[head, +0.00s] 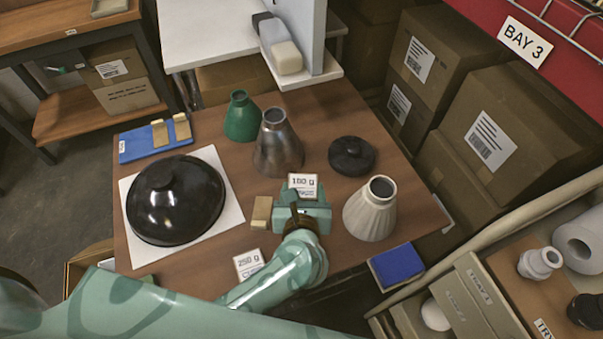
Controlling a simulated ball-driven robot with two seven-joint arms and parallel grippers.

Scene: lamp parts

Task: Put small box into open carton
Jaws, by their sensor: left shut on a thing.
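My left gripper (303,212) is over the front middle of the brown table, its arm coming in from the lower left. It is shut on what looks like the small box, a white-faced piece marked 180 g (303,186). The gripper body and wrist hide the jaws and most of what they hold. A cardboard carton (86,262), apparently the open carton, shows at the table's left front, below the tabletop. My arm covers much of it, so its inside is hard to see. My right gripper is not in view.
A tan block (261,212) is beside the gripper, and a 250 g piece (248,263) is nearer. A black dome (175,200) stands on a white board. Green (242,117), metal (277,145) and white (371,210) shades and a black disc (352,156) stand around.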

